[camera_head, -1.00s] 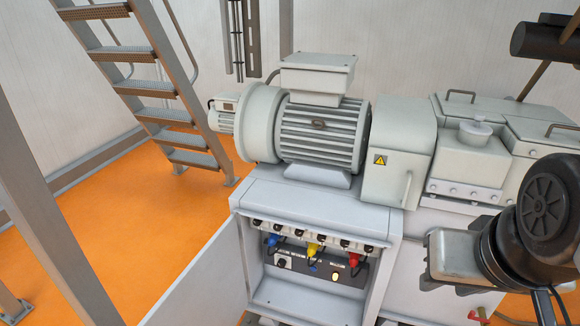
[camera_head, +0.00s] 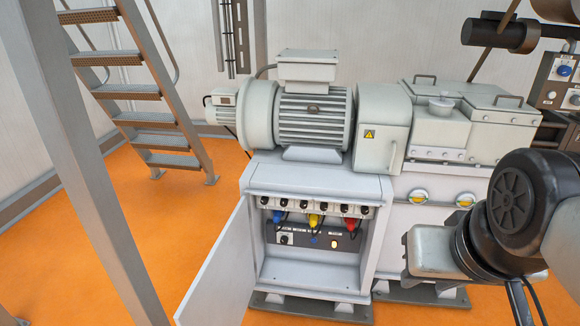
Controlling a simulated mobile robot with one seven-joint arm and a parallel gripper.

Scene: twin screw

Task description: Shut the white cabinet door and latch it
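The white cabinet (camera_head: 372,230) stands under the motor, its front open. Its white door (camera_head: 217,277) is swung wide open to the left, hinged on the cabinet's left side. Inside, blue (camera_head: 279,217), yellow (camera_head: 313,220) and red (camera_head: 348,224) plugs hang below a row of black connectors, above a dark panel with a lit yellowish button. I cannot make out a latch on the door. My arm's black and grey links show at the right, apart from the door. My gripper is not in view.
A large grey motor (camera_head: 312,118) and machine housing sit on top. A metal stair (camera_head: 150,120) and a grey post (camera_head: 88,180) stand at the left. Orange floor (camera_head: 165,225) is clear between post and door. Two yellow-and-white round fittings (camera_head: 417,196) are on the base at right.

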